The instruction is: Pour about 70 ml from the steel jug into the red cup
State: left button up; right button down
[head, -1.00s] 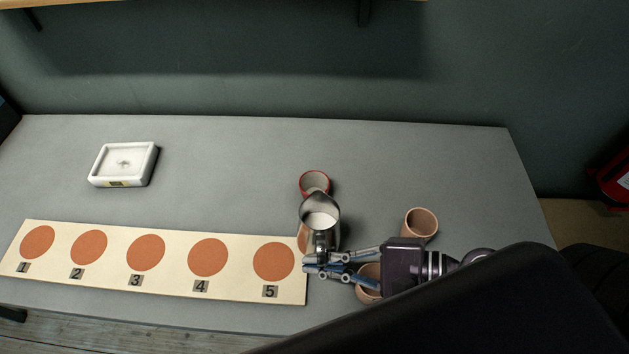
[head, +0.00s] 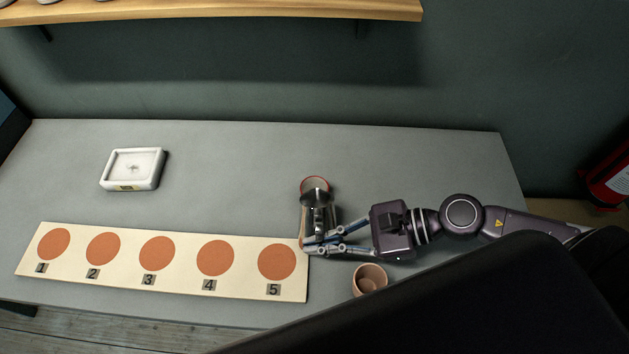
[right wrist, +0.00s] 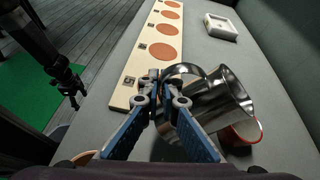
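The steel jug (head: 317,198) is tipped over the red cup (head: 314,182), its mouth end towards the cup. In the right wrist view the shiny jug (right wrist: 222,100) lies strongly tilted, with the red cup (right wrist: 246,132) partly hidden under its mouth. My right gripper (head: 310,245) is shut on the jug's handle, and its blue fingers (right wrist: 163,98) show in the right wrist view. I cannot make out a stream or the level in the cup. My left gripper (right wrist: 74,84) hangs at the upper left of the right wrist view, away from the table; its finger state is unclear.
A cream board (head: 137,281) with several numbered orange discs lies along the front left. A white square dish (head: 132,169) stands behind it. A clay cup (head: 369,280) stands just in front of my right gripper. The table's back middle is clear.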

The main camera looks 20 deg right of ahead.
aim_at(316, 217)
jog(key=shift+w+d+r+m+g+p, duration=0.15)
jog(key=shift+w+r+m+g, duration=0.1)
jog(key=shift+w+r+m, duration=0.25)
jog(key=shift+w+d+r+m+g+p, duration=0.15)
jog(key=shift+w+r+m+g, duration=0.1)
jog(key=shift+w, duration=0.3)
jog(key=shift+w+r+m+g+p, duration=0.25)
jog(key=shift+w+g+p, duration=0.05)
jog(key=shift+w+d+m+g+y, duration=0.15)
jog(key=shift+w+m+g+y, duration=0.25)
jog(key=shift+m, duration=0.3)
jog(key=shift+r+g+p, duration=0.3)
jog(key=shift+p, duration=0.05)
jog(key=shift+w+d+r+m, duration=0.1)
jog(key=shift+w+r+m, duration=0.15)
jog(key=shift+m, duration=0.15)
jog(key=shift+r+y+p, duration=0.15)
jog(key=shift+y+p, duration=0.15)
jog(key=shift+p, duration=0.05)
jog(key=shift+w+d+r+m+g+p, duration=0.25)
jog(key=shift+w+r+m+g+p, duration=0.35)
jog(key=shift+w+r+m, duration=0.2)
jog(key=shift+w, duration=0.15)
dwell(0.4)
